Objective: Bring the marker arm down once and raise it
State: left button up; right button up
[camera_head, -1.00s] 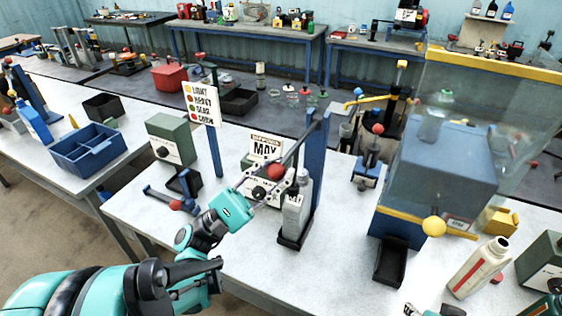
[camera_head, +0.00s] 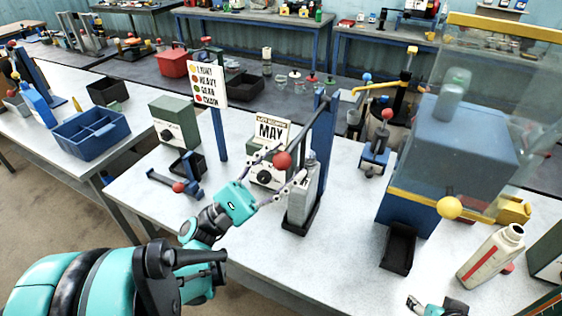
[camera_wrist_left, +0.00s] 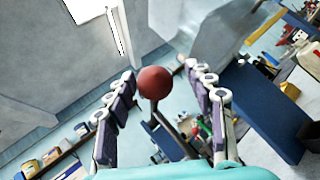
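The marker arm is a grey lever (camera_head: 304,134) on a tall blue post (camera_head: 325,125). It slopes down to a red ball knob (camera_head: 282,159). My left gripper (camera_head: 280,167) is open, with its fingers on either side of the ball. A pale bottle (camera_head: 304,188) stands upright in a black base (camera_head: 297,224) by the post. My right gripper (camera_head: 437,305) is partly in view at the bottom edge; its opening is unclear.
A box with a dial (camera_head: 265,177) and a MAY card (camera_head: 271,131) stand behind my left gripper. A colour-list sign (camera_head: 207,83) stands further left. A blue press-like machine (camera_head: 452,140) and a white jug (camera_head: 490,257) are at the right. The front tabletop is clear.

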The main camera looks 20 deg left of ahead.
pick_arm(q)
jog(key=v, duration=0.7)
dwell(0.4)
jog(key=shift+s+a+f, duration=0.1)
jog(key=shift+a, duration=0.05)
